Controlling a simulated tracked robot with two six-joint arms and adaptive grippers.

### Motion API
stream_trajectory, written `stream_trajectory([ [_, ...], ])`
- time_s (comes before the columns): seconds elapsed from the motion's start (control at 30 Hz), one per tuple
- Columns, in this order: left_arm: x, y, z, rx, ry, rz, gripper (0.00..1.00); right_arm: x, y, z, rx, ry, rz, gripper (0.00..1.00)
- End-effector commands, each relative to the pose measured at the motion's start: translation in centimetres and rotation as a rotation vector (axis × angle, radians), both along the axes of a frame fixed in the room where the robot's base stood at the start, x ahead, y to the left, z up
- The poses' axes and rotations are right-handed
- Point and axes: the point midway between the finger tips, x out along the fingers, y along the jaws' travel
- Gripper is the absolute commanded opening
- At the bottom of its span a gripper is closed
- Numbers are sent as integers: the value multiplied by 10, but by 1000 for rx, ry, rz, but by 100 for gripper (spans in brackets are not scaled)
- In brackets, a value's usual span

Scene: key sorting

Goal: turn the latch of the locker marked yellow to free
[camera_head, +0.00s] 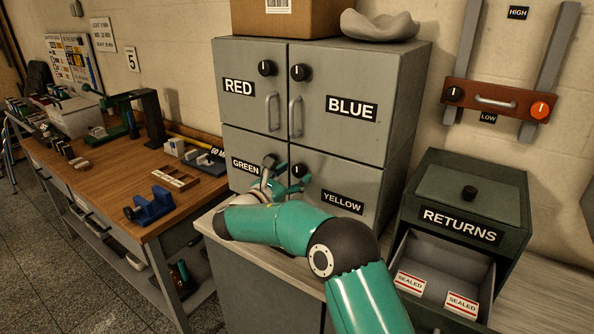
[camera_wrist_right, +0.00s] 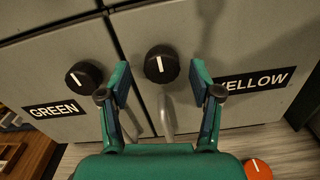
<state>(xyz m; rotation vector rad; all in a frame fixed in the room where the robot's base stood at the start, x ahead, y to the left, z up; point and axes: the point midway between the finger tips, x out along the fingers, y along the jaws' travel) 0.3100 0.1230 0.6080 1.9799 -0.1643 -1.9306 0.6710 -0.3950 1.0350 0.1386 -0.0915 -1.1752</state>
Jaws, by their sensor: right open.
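The grey locker door marked YELLOW (camera_head: 345,201) is at the lower right of the locker block. Its latch is a round black knob (camera_head: 298,171) with a white line. In the right wrist view the knob (camera_wrist_right: 161,66) lies between my fingertips, its white line upright. My right gripper (camera_head: 283,174) is open in front of this door. Its two fingers (camera_wrist_right: 160,78) stand left and right of the knob with gaps on both sides. The door's grey handle (camera_wrist_right: 167,115) hangs below the knob. My left gripper is out of view.
The GREEN door (camera_head: 243,147) is just left, with its own black knob (camera_wrist_right: 85,75). RED (camera_head: 238,67) and BLUE (camera_head: 340,90) doors are above. An open RETURNS drawer (camera_head: 440,255) is at right. An orange round thing (camera_wrist_right: 258,168) shows low in the wrist view.

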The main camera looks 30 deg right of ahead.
Motion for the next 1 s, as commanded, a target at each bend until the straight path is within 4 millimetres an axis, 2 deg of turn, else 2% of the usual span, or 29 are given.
stream_trajectory([
  [0.13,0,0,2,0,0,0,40,4,-10,0,-1,1,-1,64],
  [0.47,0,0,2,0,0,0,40,5,-12,0,-1,1,0,62],
  [0.8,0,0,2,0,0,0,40,4,-12,0,-1,0,1,6],
  [0.83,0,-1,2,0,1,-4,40,4,-19,0,-1,0,-1,4],
  [1.0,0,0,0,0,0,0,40,4,-14,0,1,-10,1,4],
])
